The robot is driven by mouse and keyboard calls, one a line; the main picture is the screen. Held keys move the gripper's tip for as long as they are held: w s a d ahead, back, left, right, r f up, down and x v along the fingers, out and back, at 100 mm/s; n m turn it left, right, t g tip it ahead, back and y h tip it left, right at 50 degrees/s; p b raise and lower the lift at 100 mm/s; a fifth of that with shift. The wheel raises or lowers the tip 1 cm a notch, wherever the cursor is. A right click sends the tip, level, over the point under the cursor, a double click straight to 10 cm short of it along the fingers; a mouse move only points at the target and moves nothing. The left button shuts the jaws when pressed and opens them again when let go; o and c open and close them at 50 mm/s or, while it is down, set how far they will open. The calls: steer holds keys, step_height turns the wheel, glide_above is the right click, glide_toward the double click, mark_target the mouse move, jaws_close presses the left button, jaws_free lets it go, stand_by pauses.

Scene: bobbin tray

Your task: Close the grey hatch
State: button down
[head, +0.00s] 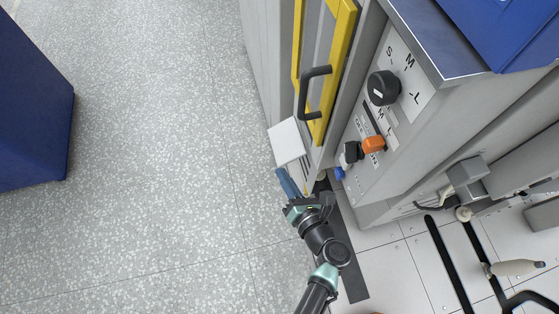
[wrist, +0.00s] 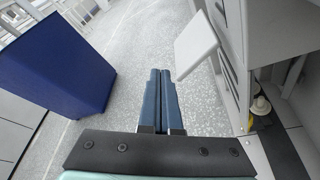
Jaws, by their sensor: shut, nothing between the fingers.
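The grey hatch (head: 286,141) is a small light-grey panel that stands open, sticking out to the left from the low part of the machine's side. In the wrist view the hatch (wrist: 195,46) is at the upper right, just right of my fingertips. My gripper (head: 281,173) is shut and empty, its blue fingers side by side close below the hatch in the head view. In the wrist view my gripper (wrist: 160,74) points over the floor. I cannot tell whether the fingers touch the hatch.
The machine has a yellow-framed door (head: 344,62) with a black handle (head: 313,92), a black knob (head: 383,88) and an orange knob (head: 374,144). In the wrist view an opening shows yellowish parts (wrist: 260,105). A blue box (head: 35,105) stands left. Floor between is clear.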

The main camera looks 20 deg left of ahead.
mark_target(280, 157)
step_height(280, 157, down, 9)
steer(key=d+n+t+h+b, duration=0.15)
steer(key=n+h+b, duration=0.35)
steer(key=b, duration=1)
steer(key=shift+n+y, duration=0.7)
steer(key=shift+n, duration=0.1)
steer(key=w+a+b, duration=0.1)
steer(key=w, duration=0.2)
steer(key=w+a, duration=0.2)
steer(key=w, duration=0.1)
steer(key=w+a+b, duration=0.1)
steer(key=w+a, duration=0.1)
steer(key=shift+w+a+b, duration=0.15)
steer(key=shift+w+b, duration=0.2)
steer(key=shift+w, duration=0.05)
steer(key=shift+r, duration=0.7)
steer(key=shift+s+a+p, duration=0.15)
steer(key=shift+a+p, duration=0.05)
steer(key=shift+p, duration=0.4)
